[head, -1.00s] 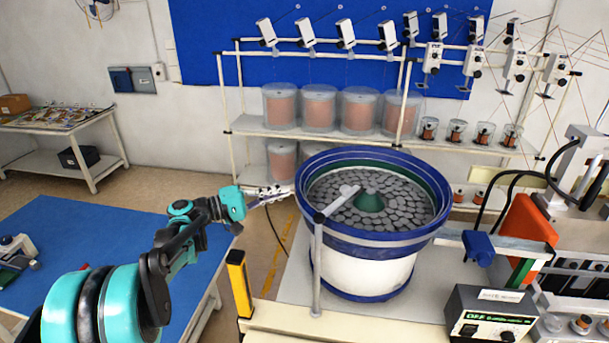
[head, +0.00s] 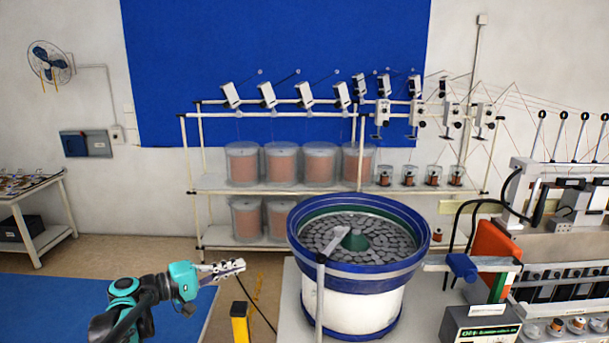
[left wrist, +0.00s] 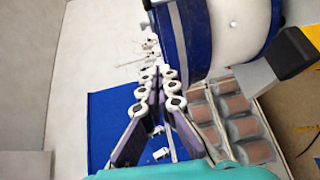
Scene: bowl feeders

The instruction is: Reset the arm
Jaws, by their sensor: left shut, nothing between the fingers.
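My left gripper (head: 238,266) is in the lower left of the head view, at the end of my teal and black left arm. It points right, over the floor between the blue table and the feeder, a little left of the bowl and apart from it. In the left wrist view its fingers (left wrist: 161,88) are together and hold nothing. The bowl feeder (head: 352,305) has a blue rim, a white body and many grey discs inside. In the left wrist view it shows at the top right (left wrist: 240,35). My right gripper is not in view.
A yellow post (head: 240,322) stands just below my left gripper. A blue-topped table (head: 50,305) is at the lower left. A shelf rack (head: 215,183) with copper spools is behind the feeder. A control box (head: 480,325) is at the lower right. Floor behind the arm is clear.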

